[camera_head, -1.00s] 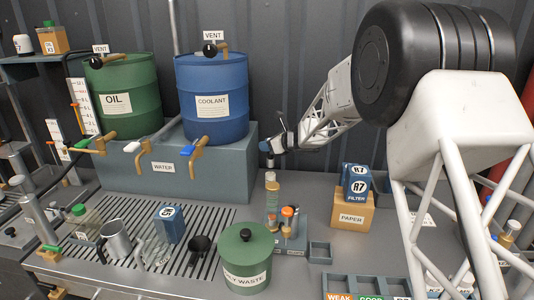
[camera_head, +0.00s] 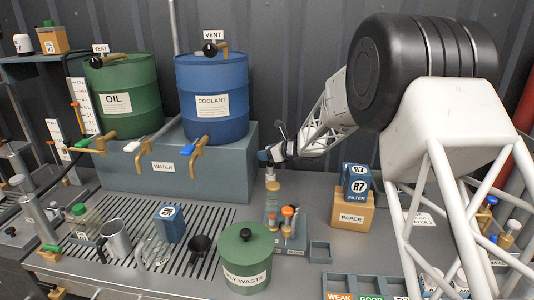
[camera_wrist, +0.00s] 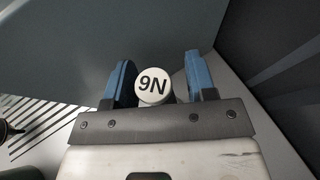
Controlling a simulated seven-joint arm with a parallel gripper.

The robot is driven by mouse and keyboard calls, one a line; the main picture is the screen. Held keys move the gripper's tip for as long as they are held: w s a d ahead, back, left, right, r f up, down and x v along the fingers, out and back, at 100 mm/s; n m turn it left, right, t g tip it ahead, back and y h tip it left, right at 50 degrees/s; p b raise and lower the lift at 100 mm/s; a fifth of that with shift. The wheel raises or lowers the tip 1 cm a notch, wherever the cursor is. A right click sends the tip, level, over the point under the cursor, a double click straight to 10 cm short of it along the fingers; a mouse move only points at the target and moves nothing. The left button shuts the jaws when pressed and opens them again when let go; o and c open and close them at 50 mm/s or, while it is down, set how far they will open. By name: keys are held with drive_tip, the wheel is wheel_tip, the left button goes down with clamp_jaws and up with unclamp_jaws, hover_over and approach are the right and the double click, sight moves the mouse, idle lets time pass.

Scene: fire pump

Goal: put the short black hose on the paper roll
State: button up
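I cannot pick out a short black hose or a paper roll for certain in either view. A tan box labelled PAPER (camera_head: 350,217) stands right of centre, with blue filter boxes (camera_head: 357,186) on it. The cap is close to the left finger, with a gap to the right finger.
A green waste can (camera_head: 246,262) and a dark cup (camera_head: 200,246) stand in front. A metal jug (camera_head: 117,240) and a blue box (camera_head: 170,225) are on the slotted grate. Small grey trays (camera_head: 320,251) lie at the front right. Green and blue drums stand behind.

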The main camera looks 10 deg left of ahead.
drive_tip(key=shift+r, duration=0.1)
drive_tip(key=shift+r, duration=0.1)
drive_tip(key=v, duration=1.2)
drive_tip(key=shift+r, duration=0.1)
idle(0.8)
